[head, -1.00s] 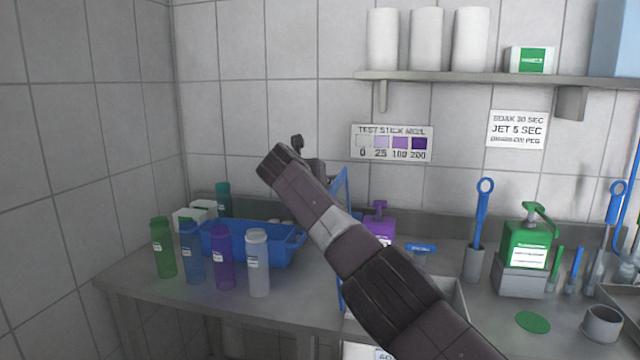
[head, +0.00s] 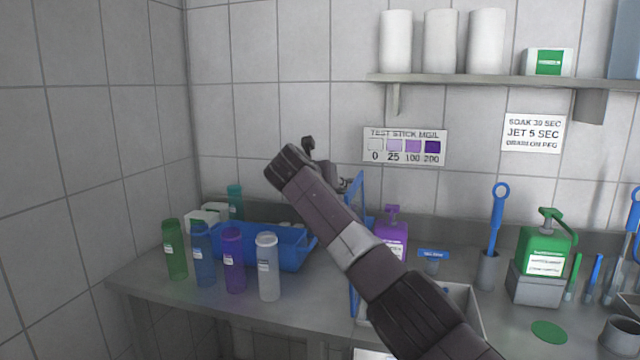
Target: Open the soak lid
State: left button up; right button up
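A thin blue panel (head: 357,196), which looks like the soak lid, stands about upright at the left edge of a grey open-topped basin (head: 463,292) on the bench. My arm crosses in front of it and hides its middle and part of the basin. My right gripper (head: 325,168) is at the end of this arm, left of the panel's upper part. It is mostly hidden behind my wrist; only small dark parts show, so contact with the panel and the finger opening cannot be told. My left gripper is not in view.
A blue tub (head: 262,246) stands left of the panel, with green, blue, purple (head: 233,262) and clear bottles (head: 268,267) before it. A purple pump bottle (head: 392,232) stands behind the basin. A green dispenser (head: 545,250) and brushes are at right. A shelf (head: 480,80) hangs above.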

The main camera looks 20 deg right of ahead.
jog(key=v, duration=1)
jog(key=shift+a, duration=0.15)
jog(key=shift+f, duration=0.1)
